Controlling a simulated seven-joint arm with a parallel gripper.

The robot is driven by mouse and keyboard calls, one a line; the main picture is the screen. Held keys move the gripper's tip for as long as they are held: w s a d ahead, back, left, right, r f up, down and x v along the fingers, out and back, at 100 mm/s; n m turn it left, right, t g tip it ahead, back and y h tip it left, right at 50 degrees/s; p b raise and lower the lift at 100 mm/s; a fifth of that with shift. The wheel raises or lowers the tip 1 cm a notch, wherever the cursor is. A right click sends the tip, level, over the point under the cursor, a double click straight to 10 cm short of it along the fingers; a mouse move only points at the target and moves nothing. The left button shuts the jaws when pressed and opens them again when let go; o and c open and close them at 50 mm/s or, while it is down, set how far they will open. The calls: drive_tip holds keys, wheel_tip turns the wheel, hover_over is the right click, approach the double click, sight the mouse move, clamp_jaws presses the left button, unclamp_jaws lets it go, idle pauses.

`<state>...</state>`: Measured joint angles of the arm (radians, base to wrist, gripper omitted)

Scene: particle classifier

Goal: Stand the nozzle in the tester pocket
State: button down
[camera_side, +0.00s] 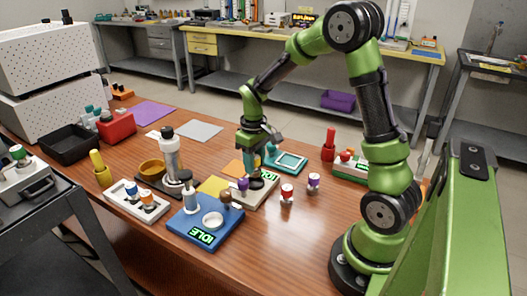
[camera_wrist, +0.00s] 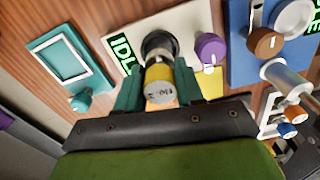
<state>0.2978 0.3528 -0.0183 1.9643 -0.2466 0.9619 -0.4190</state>
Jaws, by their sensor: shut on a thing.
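In the side view my gripper (camera_side: 257,176) is low over the cream tester (camera_side: 250,200), which has a green display and a purple knob (camera_side: 242,184). In the wrist view the cream tester (camera_wrist: 192,20) lies beyond the nozzle, its display reading IDLE. A dark round part shows at the nozzle's far end. I cannot tell if it is the pocket or the nozzle, nor whether the nozzle touches the tester.
A blue device (camera_side: 184,228) with an IDLE display, brown knob and white ring stands front left of the cream tester. A teal device (camera_side: 291,161) is behind. Red-topped (camera_side: 287,192) and purple-topped (camera_side: 314,182) pieces stand to the right. The front right table is clear.

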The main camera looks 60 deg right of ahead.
drive_tip(key=shift+f, duration=1.75)
drive_tip(key=shift+f, duration=0.1)
drive_tip(key=c, duration=1)
unclamp_jaws()
